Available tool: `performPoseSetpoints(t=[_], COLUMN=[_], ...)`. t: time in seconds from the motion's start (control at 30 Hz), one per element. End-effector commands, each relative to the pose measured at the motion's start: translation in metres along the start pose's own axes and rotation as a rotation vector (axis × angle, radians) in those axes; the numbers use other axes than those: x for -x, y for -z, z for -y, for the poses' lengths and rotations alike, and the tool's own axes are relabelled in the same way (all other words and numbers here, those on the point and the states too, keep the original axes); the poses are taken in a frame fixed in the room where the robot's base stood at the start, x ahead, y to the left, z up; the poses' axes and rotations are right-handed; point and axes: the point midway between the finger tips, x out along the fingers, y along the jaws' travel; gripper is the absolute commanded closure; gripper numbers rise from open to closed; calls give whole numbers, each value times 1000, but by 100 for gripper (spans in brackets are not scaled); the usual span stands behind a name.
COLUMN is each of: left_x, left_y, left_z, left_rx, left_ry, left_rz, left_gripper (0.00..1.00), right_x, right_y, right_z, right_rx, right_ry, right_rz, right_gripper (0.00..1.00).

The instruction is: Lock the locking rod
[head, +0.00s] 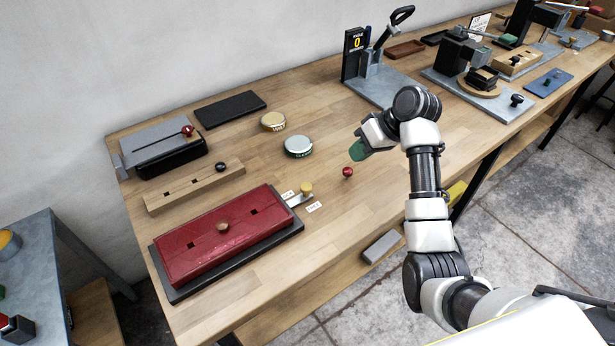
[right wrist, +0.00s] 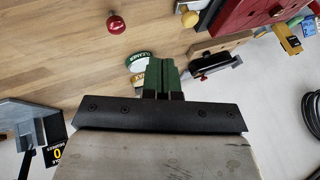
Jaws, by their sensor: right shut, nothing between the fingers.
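A short metal rod (head: 295,201) with a yellow knob (head: 306,188) sticks out at the right end of the long red box (head: 200,250). Small white labels lie on both sides of it, too small to read. The yellow knob also shows at the top of the right wrist view (right wrist: 190,18). My right gripper (head: 357,151) has green fingers, which are shut and empty. It is above the table, to the right of and behind the yellow knob, apart from it. The green fingers also show in the right wrist view (right wrist: 162,75). My left gripper is out of view.
A red knob (head: 347,172) stands on the table near my right gripper. Two round tins (head: 298,146) (head: 273,121) are to the left. A grey stand with a black lever (head: 383,80) is behind my arm.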

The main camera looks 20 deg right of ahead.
Motion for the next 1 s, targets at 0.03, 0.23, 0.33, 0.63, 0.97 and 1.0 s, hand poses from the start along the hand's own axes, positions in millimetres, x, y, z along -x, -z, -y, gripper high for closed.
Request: performPoseSetpoints(t=[0.03,0.23,0.33,0.63,0.97,1.0], left_x=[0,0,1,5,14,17], left_y=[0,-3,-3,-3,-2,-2], left_z=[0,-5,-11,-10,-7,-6], left_rx=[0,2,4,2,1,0], left_ry=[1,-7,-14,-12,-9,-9], left_rz=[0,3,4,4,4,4], left_gripper=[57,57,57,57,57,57], right_x=[1,1,0,-40,-104,-107], right_y=[1,0,0,0,0,0], right_z=[0,0,0,1,8,14], right_rx=[0,0,0,-1,1,1], right_ry=[1,1,1,6,5,4], right_rz=[-1,0,0,4,2,1], right_gripper=[100,100,100,100,100,100])
